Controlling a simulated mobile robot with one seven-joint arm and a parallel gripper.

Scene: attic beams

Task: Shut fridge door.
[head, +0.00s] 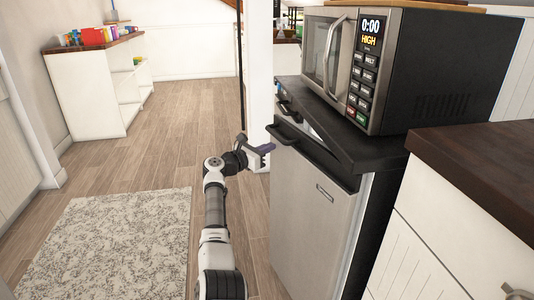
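The small fridge has a silver front door (315,215) with a black top edge and a black handle (284,134) at its upper left. The door looks ajar: its left end stands out from the body below the black top (350,145), with a gap that narrows to the right. My gripper (265,155) is just left of the door's upper left edge, near the handle. It is small and seen at an angle; I cannot tell its opening or whether it touches the door. Nothing is visibly held in it.
A microwave (385,65) stands on the fridge. A white cabinet with a dark wooden top (480,165) adjoins it at the right. A patterned rug (110,245) lies left of my arm. The wooden floor (185,120) is open toward a white shelf (95,95) with colourful items.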

